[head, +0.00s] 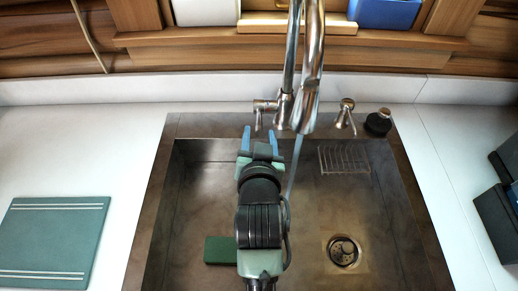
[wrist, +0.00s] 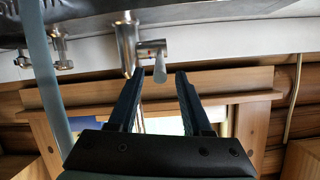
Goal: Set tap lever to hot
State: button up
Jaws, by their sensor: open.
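The metal tap (head: 308,90) stands at the back rim of the sink, its tall spout arching over the basin. Its small side lever (head: 259,118) is on the left of the tap body and points down in the picture. My gripper (head: 260,136) is open and empty just in front of the lever. In the wrist view the lever (wrist: 160,70) hangs from its round hub, and its tip appears in the gap between the fingertips of my gripper (wrist: 159,76). I cannot tell whether they touch.
The sink (head: 310,220) holds a green block (head: 220,250) and a wire rack (head: 344,160). A second small metal fitting (head: 346,115) and a black knob (head: 378,122) stand right of the tap. A pale bluish strand hangs below the spout. A wooden ledge (head: 230,38) runs behind.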

jog(key=shift+v, duration=2.8)
